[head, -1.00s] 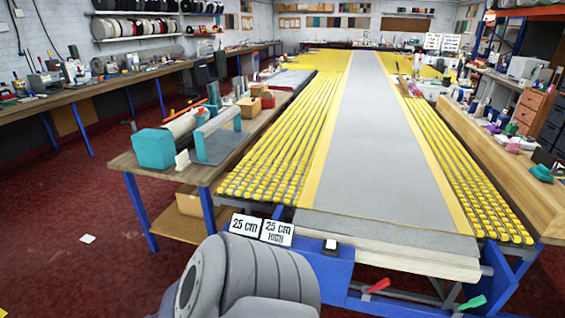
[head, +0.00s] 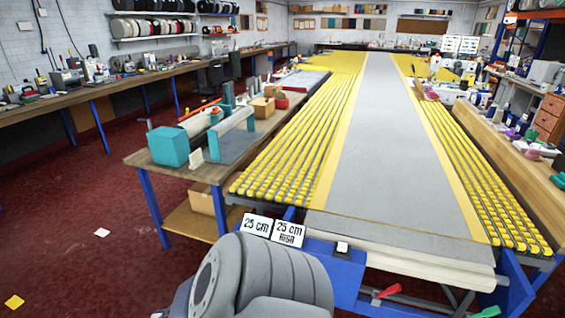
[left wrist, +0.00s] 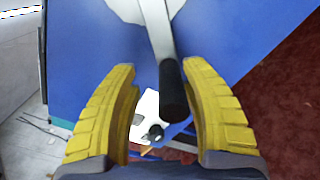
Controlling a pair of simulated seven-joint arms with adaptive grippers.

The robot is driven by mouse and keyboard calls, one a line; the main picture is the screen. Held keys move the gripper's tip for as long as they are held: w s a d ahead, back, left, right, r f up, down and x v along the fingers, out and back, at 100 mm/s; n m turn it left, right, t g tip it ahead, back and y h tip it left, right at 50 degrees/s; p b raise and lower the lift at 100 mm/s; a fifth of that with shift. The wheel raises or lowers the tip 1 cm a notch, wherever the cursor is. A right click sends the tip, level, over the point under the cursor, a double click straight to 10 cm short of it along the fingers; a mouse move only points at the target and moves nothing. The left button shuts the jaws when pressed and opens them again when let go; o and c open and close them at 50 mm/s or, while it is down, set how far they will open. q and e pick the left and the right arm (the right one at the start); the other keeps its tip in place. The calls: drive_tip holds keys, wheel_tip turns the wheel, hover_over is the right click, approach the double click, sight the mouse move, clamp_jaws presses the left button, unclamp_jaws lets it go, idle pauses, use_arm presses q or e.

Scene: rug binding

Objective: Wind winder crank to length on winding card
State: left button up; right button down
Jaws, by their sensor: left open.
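In the left wrist view a crank with a pale metal arm (left wrist: 157,28) and a black cylindrical grip (left wrist: 173,92) stands in front of a blue panel (left wrist: 85,45). My left gripper (left wrist: 159,70) has two yellow fingers spread apart, one on each side of the black grip in the picture. A gap shows on both sides, and I cannot tell how deep the grip sits between them. A white piece with dark marks and a dark knob (left wrist: 155,131) shows behind; I cannot tell whether it is the winding card. My right gripper is in neither view.
A long table with a grey strip (head: 385,150) and yellow slats fills the head view's middle. A side bench (head: 150,158) stands left. Red floor (head: 60,210) is mostly clear.

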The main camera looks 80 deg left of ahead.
use_arm(q)
drive_tip(key=shift+d, duration=0.15)
drive_tip(key=v, duration=1.1)
drive_tip(key=shift+s+d, duration=0.2)
drive_tip(key=shift+d, duration=0.15)
drive_tip(key=shift+c, duration=0.2)
